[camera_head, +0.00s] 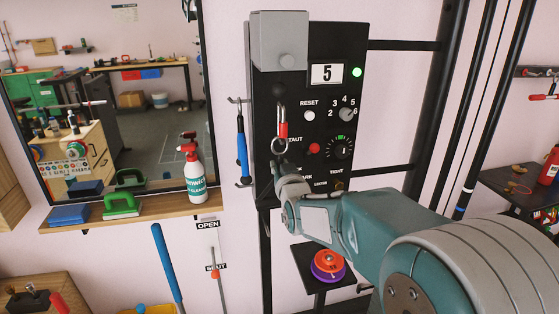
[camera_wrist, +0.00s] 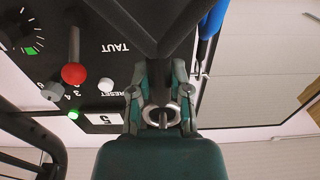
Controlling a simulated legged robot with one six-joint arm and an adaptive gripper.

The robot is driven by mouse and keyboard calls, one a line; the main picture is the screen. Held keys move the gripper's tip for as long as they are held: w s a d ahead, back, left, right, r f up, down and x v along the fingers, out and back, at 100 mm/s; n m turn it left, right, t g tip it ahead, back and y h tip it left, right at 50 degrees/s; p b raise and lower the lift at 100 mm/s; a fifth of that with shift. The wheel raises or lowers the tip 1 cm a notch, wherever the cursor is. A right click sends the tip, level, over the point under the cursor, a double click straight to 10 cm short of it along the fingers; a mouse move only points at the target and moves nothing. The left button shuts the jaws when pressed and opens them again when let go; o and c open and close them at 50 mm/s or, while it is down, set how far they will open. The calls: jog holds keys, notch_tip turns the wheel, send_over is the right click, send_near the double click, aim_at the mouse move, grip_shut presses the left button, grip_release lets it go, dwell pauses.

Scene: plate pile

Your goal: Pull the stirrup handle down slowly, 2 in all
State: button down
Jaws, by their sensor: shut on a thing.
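A black control box (camera_head: 330,110) with a grey housing on top is fixed to a frame on the wall. A line with a red piece (camera_head: 282,130) and a metal link hangs at its left side. My gripper (camera_head: 288,178) is directly below the link, shut on the stirrup handle, which its fingers mostly hide. In the wrist view my gripper (camera_wrist: 161,90) has its fingers close around dark bars, with a metal ring (camera_wrist: 165,114) between them. The counter display (camera_head: 327,74) reads 5, and a green lamp (camera_head: 357,72) is lit beside it.
A blue-handled tool (camera_head: 242,148) hangs just left of the box. A shelf (camera_head: 150,211) holds a spray bottle (camera_head: 193,170) and a green brush (camera_head: 121,206). A small stand with a red and purple disc (camera_head: 328,265) stands below. Black uprights rise at right.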

jog(key=shift+f, duration=1.5)
jog(key=shift+f, duration=1.2)
jog(key=shift+f, duration=2.35)
